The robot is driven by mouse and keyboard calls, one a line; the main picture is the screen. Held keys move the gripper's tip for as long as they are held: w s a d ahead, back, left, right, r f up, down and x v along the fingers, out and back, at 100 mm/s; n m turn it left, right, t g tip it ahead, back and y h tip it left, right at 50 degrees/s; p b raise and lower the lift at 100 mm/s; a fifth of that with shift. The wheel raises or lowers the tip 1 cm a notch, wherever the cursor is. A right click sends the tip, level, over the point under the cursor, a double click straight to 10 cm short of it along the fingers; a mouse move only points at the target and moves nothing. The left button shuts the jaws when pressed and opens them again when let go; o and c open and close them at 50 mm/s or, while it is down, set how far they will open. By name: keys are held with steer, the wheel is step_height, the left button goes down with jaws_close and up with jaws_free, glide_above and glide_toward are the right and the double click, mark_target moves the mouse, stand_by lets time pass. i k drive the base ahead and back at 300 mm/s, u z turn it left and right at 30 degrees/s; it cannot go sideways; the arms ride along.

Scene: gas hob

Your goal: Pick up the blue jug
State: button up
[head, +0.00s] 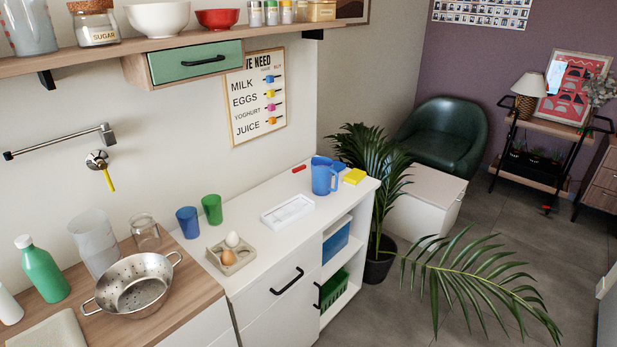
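The blue jug (321,176) stands upright on the white counter (278,221), near its far right end. Its handle faces right. My gripper is not in this view, so I cannot see whether it is open or shut.
A yellow block (354,176) lies right of the jug, a red item (299,168) to its left. A white tray (287,212) lies in front. Blue (188,222) and green (212,209) cups stand further left. Palm fronds (375,160) rise behind the counter's right end. Floor (400,315) shows at right.

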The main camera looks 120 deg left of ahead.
mark_target(322, 171)
steer(key=u, duration=3.8)
